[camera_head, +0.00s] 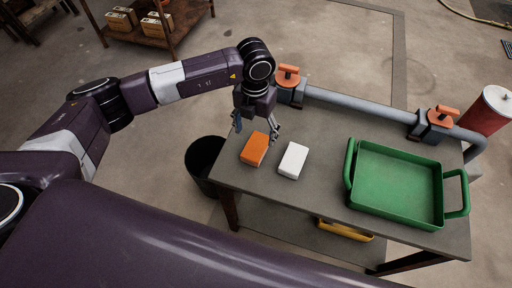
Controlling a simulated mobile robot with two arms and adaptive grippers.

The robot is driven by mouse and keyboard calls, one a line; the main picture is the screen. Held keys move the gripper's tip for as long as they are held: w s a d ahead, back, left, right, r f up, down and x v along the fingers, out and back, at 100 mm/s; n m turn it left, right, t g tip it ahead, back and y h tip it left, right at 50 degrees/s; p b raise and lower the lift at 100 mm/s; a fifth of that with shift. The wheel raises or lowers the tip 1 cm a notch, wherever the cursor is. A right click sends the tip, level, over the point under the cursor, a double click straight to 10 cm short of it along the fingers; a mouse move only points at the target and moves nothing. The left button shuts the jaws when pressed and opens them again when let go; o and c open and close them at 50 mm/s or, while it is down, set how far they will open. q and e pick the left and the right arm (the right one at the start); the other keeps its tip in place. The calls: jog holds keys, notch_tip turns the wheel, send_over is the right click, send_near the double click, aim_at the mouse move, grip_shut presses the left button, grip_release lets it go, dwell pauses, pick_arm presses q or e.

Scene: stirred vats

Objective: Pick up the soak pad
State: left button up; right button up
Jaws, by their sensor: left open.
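Two small blocks lie side by side on the grey table near its left end: an orange block (255,149) and a white block (293,161). Either could be the soak pad; I cannot tell which. My left gripper (256,131) points down with its fingers apart, just behind the orange block in the picture. One finger shows left of the orange block and the other at its right rear. Nothing shows between the fingers, and the exact height above the table is unclear. My right gripper is not in view.
A green tray (398,216) with handles stands on the table's right. A grey pipe (355,104) with orange-handled valves (288,76) runs along the table's back edge. A black bin (203,160) stands at the left, a red drum (487,112) at the right. A yellow container (345,230) sits below.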

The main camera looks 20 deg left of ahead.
aim_at(256, 146)
pick_arm(q)
notch_tip(256, 146, down, 7)
jog(key=shift+w+d+f+p, duration=0.1)
jog(key=shift+w+f+p, duration=0.1)
jog(key=shift+p, duration=0.45)
jog(key=shift+c, duration=0.2)
jog(key=c, duration=1.1)
jog(key=shift+r, duration=0.2)
jog(key=shift+r, duration=0.6)
notch_tip(256, 146, up, 19)
jog(key=b, duration=0.2)
jog(key=shift+f, duration=0.2)
